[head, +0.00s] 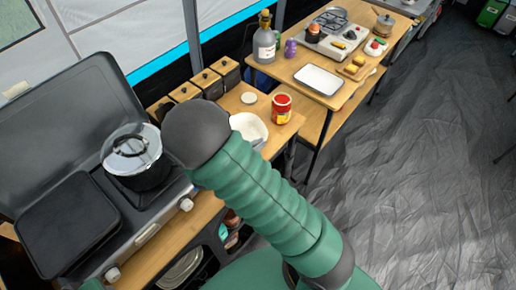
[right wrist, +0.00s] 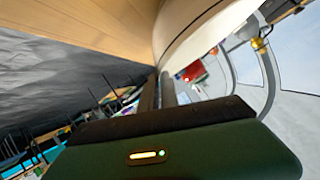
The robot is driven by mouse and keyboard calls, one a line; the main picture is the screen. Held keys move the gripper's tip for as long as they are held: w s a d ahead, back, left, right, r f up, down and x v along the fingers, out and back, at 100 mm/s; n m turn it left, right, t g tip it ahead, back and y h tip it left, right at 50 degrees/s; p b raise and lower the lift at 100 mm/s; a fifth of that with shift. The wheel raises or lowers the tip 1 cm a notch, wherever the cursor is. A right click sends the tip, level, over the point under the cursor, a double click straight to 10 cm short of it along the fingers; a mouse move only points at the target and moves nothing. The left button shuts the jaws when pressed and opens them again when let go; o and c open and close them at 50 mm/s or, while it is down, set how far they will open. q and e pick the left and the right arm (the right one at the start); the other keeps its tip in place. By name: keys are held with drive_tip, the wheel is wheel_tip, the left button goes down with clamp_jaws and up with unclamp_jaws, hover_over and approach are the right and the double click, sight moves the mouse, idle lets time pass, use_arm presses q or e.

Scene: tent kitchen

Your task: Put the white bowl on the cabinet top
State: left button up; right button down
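The white bowl (head: 250,128) is on the wooden counter, left of a red and yellow can. My right arm's dark joint hides part of it in the head view. In the right wrist view the bowl (right wrist: 190,28) is very close and fills the top, beside bare wood. My right gripper (right wrist: 160,78) has its two dark fingers close together at the bowl's edge, and they look shut on its rim; the contact itself is hard to see. The head view hides those fingertips behind my arm. My left gripper is not in view.
The red can (head: 281,108) stands beside the bowl, and wooden-lidded canisters (head: 208,82) stand behind. A stove with a lidded pot (head: 134,157) is at left. A farther table holds a white tray (head: 318,79), a bottle (head: 264,43) and a small burner. Open floor lies right.

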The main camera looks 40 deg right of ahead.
drive_tip(key=shift+w+d, duration=0.1)
drive_tip(key=shift+d, duration=0.05)
drive_tip(key=c, duration=1.6)
unclamp_jaws()
drive_tip(key=shift+d, duration=0.4)
drive_tip(key=v, duration=1.2)
drive_tip(key=shift+a, duration=0.25)
drive_tip(key=shift+r, duration=0.1)
